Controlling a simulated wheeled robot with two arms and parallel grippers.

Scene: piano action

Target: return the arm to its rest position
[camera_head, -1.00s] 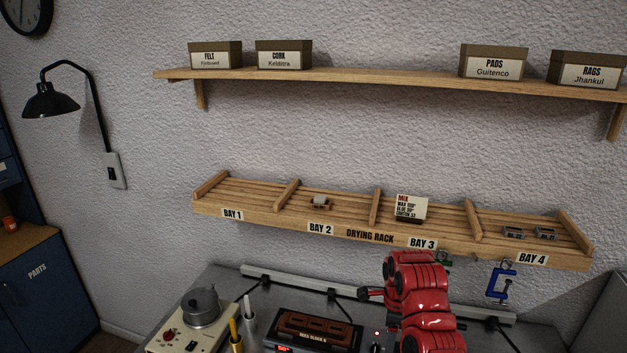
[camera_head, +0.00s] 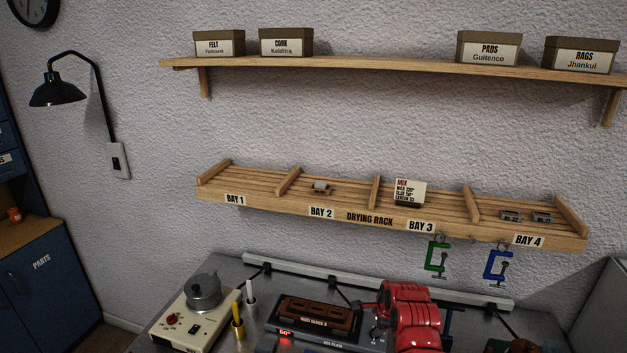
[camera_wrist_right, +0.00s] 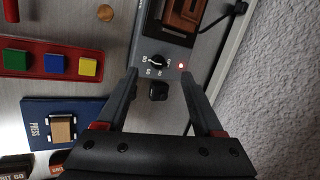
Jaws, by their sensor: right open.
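My right arm, red and glossy, comes up from the bottom of the head view, right of the hot plate (camera_head: 335,341). In the right wrist view my right gripper (camera_wrist_right: 158,73) is open, with its two dark fingers apart and nothing between them. Beyond the fingertips the view shows the hot plate's dial (camera_wrist_right: 156,60) and a lit red lamp (camera_wrist_right: 181,66). A black square piece (camera_wrist_right: 158,91) shows between the fingers, lower down. My left gripper is not in view.
The drying rack (camera_head: 370,219) hangs above, with a green clamp (camera_head: 437,257) and a blue clamp (camera_head: 497,263) below it. A pot (camera_head: 203,291) stands left on a heater. The wrist view shows a press (camera_wrist_right: 60,106) and colored blocks (camera_wrist_right: 51,64) left of my gripper.

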